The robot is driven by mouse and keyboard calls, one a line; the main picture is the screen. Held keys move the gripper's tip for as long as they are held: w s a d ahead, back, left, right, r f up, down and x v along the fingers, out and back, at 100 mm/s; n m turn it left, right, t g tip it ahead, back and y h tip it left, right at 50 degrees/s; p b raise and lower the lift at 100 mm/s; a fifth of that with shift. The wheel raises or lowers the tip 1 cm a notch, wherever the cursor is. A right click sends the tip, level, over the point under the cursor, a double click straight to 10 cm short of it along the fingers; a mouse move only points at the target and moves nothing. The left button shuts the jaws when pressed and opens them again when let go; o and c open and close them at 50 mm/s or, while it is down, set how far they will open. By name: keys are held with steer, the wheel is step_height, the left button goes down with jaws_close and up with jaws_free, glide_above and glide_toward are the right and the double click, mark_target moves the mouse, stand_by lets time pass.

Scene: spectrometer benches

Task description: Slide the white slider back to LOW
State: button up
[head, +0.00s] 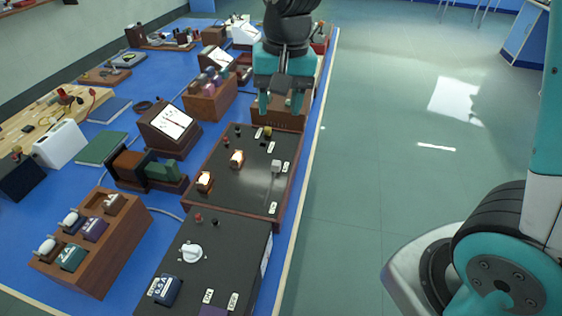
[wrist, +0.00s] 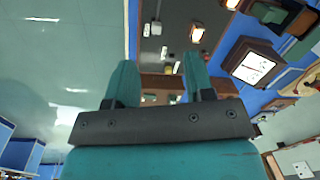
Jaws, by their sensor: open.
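The white slider (head: 276,165) is a small block on a dark panel (head: 240,185) with a wooden frame, in the head view. It sits toward the far end of a slot that runs toward the near edge. Small white labels lie beside the slot and at its near end; their text is too small to read. My gripper (head: 281,107) is open and empty, pointing down beyond the far edge of this panel, apart from the slider.
A nearer dark box (head: 215,255) with a white knob (head: 191,253) adjoins the panel. Open floor (head: 370,150) lies right of the bench edge.

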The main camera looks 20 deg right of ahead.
steer(key=w+d+f+m+h, duration=0.1)
steer(key=w+d+f+m, duration=0.1)
steer(key=w+f+m, duration=0.3)
steer(key=n, duration=0.1)
glide_toward(276, 163)
step_height(276, 163, down, 10)
steer(key=shift+w+r+p, duration=0.1)
steer(key=shift+w+p, duration=0.05)
steer(key=shift+p, duration=0.3)
